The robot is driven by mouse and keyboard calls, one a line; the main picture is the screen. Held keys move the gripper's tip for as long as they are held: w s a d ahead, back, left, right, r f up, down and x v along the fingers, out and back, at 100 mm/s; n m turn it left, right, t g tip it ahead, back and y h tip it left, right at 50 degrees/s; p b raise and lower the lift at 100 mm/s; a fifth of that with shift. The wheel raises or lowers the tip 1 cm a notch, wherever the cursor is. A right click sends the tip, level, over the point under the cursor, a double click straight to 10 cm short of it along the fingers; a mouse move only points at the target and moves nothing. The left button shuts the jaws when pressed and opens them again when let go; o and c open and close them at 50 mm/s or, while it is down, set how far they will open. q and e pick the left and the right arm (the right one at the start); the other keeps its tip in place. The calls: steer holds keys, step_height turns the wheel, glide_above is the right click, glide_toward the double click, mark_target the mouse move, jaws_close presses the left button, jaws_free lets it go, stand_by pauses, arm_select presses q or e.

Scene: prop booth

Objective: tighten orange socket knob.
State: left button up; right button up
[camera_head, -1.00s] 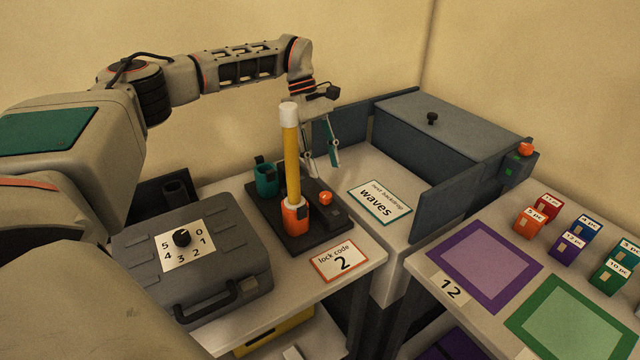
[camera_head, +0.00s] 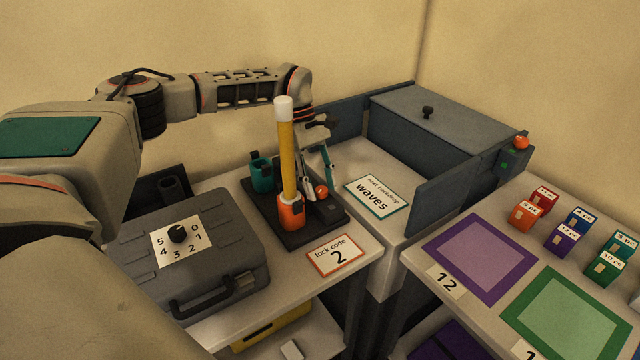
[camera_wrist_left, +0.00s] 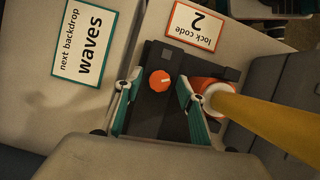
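The orange socket (camera_head: 291,213) stands on a dark base (camera_head: 268,220) and holds an upright yellow rod (camera_head: 287,160) with a white top. My left gripper (camera_head: 320,178) is over the base, right behind the rod. In the left wrist view it is open (camera_wrist_left: 154,90), with the button between its fingers and one finger close beside the orange socket (camera_wrist_left: 205,86). I cannot tell whether it touches.
A teal socket (camera_head: 261,178) stands at the base's back. A grey case (camera_head: 225,245) with a dial is at left. Cards reading "lock code 2" (camera_head: 335,256) and "waves" (camera_head: 377,196) lie nearby. A grey lidded box (camera_head: 440,115) stands behind right.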

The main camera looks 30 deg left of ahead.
arm_select(q)
steer(key=c, duration=1.1)
steer(key=shift+o, duration=0.2)
steer(key=m+g+p, duration=0.1)
steer(key=m, duration=0.2)
steer(key=shift+w+d+r+y, duration=0.1)
steer(key=shift+y, duration=0.2)
steer(key=shift+m+g+y+p, duration=0.5)
steer(key=shift+m, duration=1.5)
steer(key=shift+w, duration=0.1)
steer(key=o, duration=1.1)
steer(key=shift+c, duration=0.2)
